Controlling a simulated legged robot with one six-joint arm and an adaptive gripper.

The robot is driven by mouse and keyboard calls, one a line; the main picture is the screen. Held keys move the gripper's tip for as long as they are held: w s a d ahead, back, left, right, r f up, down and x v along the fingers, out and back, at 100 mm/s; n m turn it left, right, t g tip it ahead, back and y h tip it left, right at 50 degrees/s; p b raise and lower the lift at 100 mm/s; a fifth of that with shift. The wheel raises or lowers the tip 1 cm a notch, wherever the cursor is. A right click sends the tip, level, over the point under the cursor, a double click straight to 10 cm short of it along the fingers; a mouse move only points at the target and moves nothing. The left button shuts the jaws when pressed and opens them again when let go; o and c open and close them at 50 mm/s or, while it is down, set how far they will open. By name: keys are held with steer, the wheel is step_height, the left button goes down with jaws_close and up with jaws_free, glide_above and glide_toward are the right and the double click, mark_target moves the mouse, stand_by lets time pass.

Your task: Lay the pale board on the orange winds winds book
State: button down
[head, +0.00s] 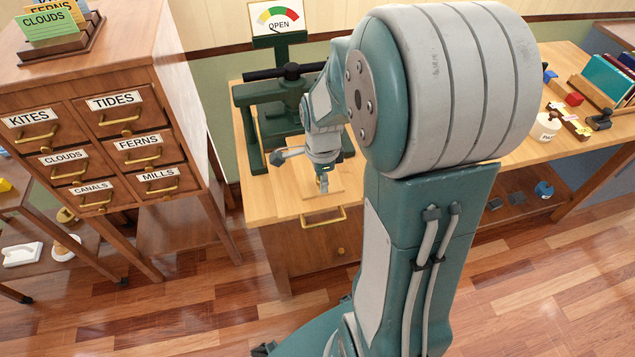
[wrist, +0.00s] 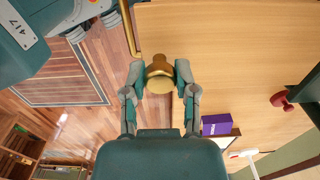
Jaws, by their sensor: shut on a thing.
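My gripper (head: 322,184) is low over the front of the wooden bench, near the press. In the wrist view my gripper (wrist: 159,78) has its two fingers on either side of a brass knob (wrist: 158,68) and is shut on it. The knob appears to stand on the pale board (head: 318,205), a lighter rectangle under my gripper in the head view. I cannot tell whether the board touches the surface below it. I cannot make out the orange winds winds book in either view.
A green press (head: 258,95) stands behind my gripper, under an OPEN dial sign (head: 277,20). A brass drawer handle (head: 323,217) is on the bench front. A labelled drawer cabinet (head: 140,115) stands left. A purple block (wrist: 216,124) and a red knob (wrist: 283,99) show in the wrist view.

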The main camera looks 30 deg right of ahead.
steer(key=shift+w+f, duration=0.25)
steer(key=shift+f, duration=0.05)
step_height(320, 180, down, 3)
steer(key=shift+w+a+f, duration=0.1)
steer(key=shift+a+f, duration=0.05)
steer(key=shift+c, duration=2)
jaws_free()
